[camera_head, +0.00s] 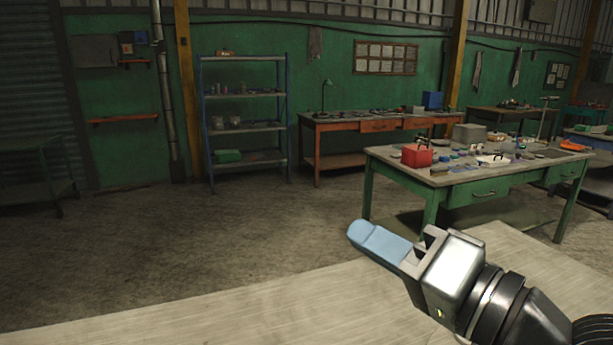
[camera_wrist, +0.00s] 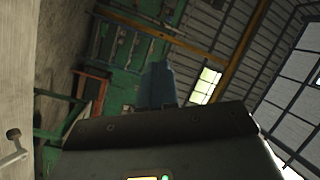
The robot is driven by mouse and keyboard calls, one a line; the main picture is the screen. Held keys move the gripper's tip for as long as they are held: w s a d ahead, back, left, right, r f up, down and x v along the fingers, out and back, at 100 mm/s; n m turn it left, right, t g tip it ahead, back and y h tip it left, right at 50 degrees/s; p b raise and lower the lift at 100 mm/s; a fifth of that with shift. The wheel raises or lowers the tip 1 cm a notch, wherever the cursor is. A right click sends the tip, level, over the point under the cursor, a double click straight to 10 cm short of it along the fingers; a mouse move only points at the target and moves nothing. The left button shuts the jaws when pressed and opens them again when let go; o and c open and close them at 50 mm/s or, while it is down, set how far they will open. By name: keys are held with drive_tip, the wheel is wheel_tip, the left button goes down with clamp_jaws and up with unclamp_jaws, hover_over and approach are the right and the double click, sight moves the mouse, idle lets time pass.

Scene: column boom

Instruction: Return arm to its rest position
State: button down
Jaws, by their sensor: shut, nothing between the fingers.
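My gripper (camera_head: 366,234) reaches in from the lower right in the head view, above a pale wooden surface. Its light blue fingers lie together and point up and to the left. It is shut and empty. In the wrist view the blue fingers (camera_wrist: 161,84) are dark and stand out past the edge of the gripper body, with the room tilted behind them. The fingers touch nothing in either view.
A pale tabletop (camera_head: 220,315) spans the front. A green workbench (camera_head: 470,180) bearing a red box (camera_head: 416,156) stands at the right. A blue-framed shelf (camera_head: 245,92) and a wooden bench (camera_head: 340,124) stand behind.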

drive_tip(key=s+d+f+m+t+h, duration=0.25)
drive_tip(key=s+f+h, duration=0.25)
drive_tip(key=s+f, duration=0.3)
drive_tip(key=s+d+f+m+t+h, duration=0.1)
drive_tip(key=s+d+f+m+h, duration=0.25)
drive_tip(key=s+f+h, duration=0.4)
drive_tip(key=s+d+f+n+g, duration=0.1)
drive_tip(key=s+d+f+n, duration=0.2)
drive_tip(key=s, duration=0.6)
drive_tip(key=s+d+f+n+g, duration=0.1)
drive_tip(key=s+d+f+n, duration=0.2)
drive_tip(key=s, duration=0.7)
drive_tip(key=d+n, duration=0.2)
drive_tip(key=n, duration=0.1)
drive_tip(key=shift+d+g+y, duration=0.15)
drive_tip(key=shift+g+y, duration=0.2)
drive_tip(key=c, duration=1.8)
unclamp_jaws()
